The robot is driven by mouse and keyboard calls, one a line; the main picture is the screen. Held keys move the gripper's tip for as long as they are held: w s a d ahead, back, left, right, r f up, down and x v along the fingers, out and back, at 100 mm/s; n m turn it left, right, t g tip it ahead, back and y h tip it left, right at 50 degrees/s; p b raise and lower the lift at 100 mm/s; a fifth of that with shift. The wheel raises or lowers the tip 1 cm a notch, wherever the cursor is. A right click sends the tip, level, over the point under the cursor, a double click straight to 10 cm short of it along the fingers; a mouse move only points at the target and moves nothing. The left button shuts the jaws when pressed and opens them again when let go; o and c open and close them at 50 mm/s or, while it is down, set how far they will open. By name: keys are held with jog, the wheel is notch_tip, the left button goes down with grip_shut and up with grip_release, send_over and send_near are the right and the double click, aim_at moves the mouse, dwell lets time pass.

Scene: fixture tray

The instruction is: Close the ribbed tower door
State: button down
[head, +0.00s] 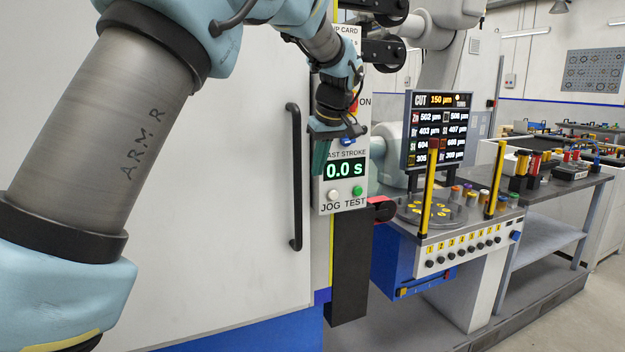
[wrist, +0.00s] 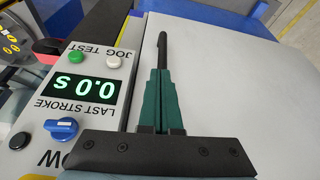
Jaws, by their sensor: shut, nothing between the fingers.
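A large pale door (head: 230,200) with a smooth face fills the left and middle of the head view; I see no ribs on it. Its black vertical bar handle (head: 294,180) is near the right edge. The door also fills the right of the wrist view (wrist: 240,90). I cannot tell whether it is fully shut. My gripper (head: 319,160) is just right of the handle's upper part in the head view. In the wrist view its green fingers (wrist: 160,75) are together and empty, and the handle (wrist: 162,45) shows beyond their tips, partly hidden. Contact is unclear.
A control panel (head: 344,185) reading 0.0 s, with knob and buttons, stands right beside the door edge. A dark post (head: 349,260) is below it. Further right are a machine table with yellow posts (head: 427,190), a display (head: 437,130) and a workbench (head: 545,215).

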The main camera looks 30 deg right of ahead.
jog(key=b+v, duration=0.1)
jog(key=v, duration=0.5)
jog(key=shift+r, duration=0.25)
jog(key=w+a+f+g, duration=0.15)
jog(key=a+f, duration=0.25)
jog(key=a, duration=0.4)
jog(key=w+a+f, duration=0.2)
jog(key=a+f, duration=0.2)
jog(key=a, duration=0.4)
jog(key=w+a+f+g, duration=0.15)
jog(key=a+f, duration=0.25)
jog(key=a, duration=0.4)
jog(key=s+a+f, duration=0.5)
jog(key=s+a, duration=0.1)
jog(key=a, duration=0.4)
jog(key=s+a+f+m, duration=0.1)
jog(key=s+a+f, duration=0.5)
jog(key=a, duration=0.5)
jog(key=shift+s+f, duration=0.3)
jog(key=shift+s, duration=0.3)
jog(key=shift+a, duration=0.1)
